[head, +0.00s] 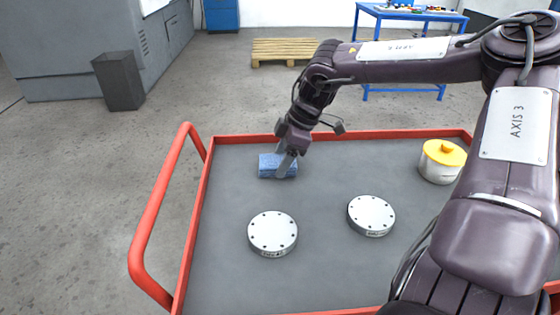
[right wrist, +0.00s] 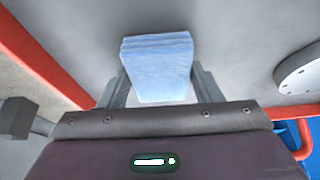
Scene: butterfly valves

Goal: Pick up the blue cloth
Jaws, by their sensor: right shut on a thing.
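The blue cloth (head: 268,163) is a folded pad at the back left of the cart's grey top (head: 325,255). My right gripper (head: 286,166) reaches down onto it from above. In the right wrist view the cloth (right wrist: 158,68) sits between the two fingers of my right gripper (right wrist: 160,85), which are shut on it. I cannot tell whether the cloth still touches the cart top. My left gripper is not in view.
Two white round flanges (head: 273,234) (head: 371,215) lie on the cart in front of the cloth. A metal can with a yellow lid (head: 442,160) stands at the right. A red rim (head: 190,235) edges the cart, with a red handle (head: 155,212) at left.

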